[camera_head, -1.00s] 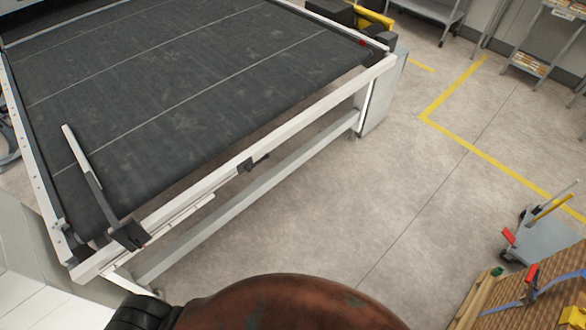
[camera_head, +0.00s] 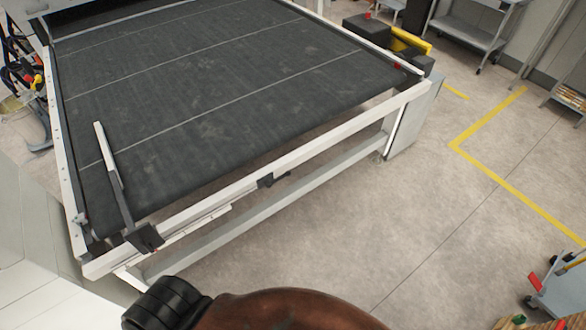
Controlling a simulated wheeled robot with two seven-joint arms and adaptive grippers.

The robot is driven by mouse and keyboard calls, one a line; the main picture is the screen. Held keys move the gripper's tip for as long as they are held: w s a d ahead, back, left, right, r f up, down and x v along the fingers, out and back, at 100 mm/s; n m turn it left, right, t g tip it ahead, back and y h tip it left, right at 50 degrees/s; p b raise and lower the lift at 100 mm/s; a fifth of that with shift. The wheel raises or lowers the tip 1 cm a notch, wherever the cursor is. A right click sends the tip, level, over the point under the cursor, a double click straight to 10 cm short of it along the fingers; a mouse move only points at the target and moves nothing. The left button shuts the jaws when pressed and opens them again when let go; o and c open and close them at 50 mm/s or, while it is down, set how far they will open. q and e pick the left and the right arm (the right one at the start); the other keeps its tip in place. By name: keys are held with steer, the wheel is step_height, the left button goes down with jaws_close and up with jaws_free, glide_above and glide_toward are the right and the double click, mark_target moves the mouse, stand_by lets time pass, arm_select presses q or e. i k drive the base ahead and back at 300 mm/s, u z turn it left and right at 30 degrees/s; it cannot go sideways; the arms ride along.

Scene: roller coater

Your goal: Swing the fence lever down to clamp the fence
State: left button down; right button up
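The fence is a thin white bar with a dark arm (camera_head: 113,172) over the near left of the dark conveyor belt. Its dark arm runs down to a black block (camera_head: 147,238) at the front rail. A small dark fitting (camera_head: 266,181) sits on the front rail farther right. I cannot tell which dark part is the fence lever, or whether the fence is clamped. Neither of my grippers is in view.
The conveyor belt (camera_head: 220,95) has a white front rail (camera_head: 330,139). Open floor (camera_head: 400,220) with yellow lines lies to the right. A grey cart (camera_head: 565,290) stands at the lower right. A rounded brown shape and a black ribbed part, not clearly identifiable, fill the bottom edge.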

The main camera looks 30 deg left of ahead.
mark_target(269, 183)
steer(key=i, duration=0.65)
steer(key=u, duration=0.75)
steer(key=i, duration=0.4)
steer(key=u, duration=0.35)
